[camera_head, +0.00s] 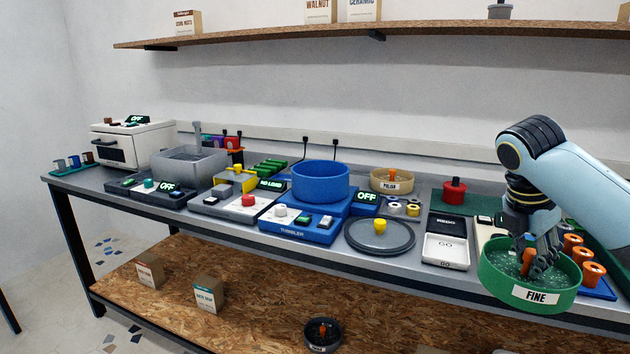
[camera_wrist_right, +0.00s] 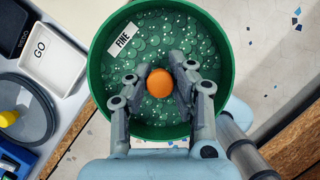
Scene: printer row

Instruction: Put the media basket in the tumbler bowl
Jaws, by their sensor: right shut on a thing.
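A green media basket (camera_head: 532,274) labelled FINE hangs at the front right of the bench in the head view, over its front edge. It holds green beads and has an orange knob (camera_wrist_right: 161,83) at its middle. My right gripper (camera_head: 530,258) reaches down into it and is shut on that knob; it also shows in the right wrist view (camera_wrist_right: 160,86). The blue tumbler bowl (camera_head: 320,182) sits on the tumbler base, left of the basket, and its inside is mostly hidden. My left gripper is not in view.
A grey round lid (camera_head: 380,236) with a yellow knob lies right of the tumbler. White GO tray (camera_head: 446,249), a tan POLISH basket (camera_head: 391,181) and a red-knobbed piece (camera_head: 455,190) stand nearby. Orange cylinders (camera_head: 592,274) stand behind the green basket. A shelf (camera_head: 400,32) runs above.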

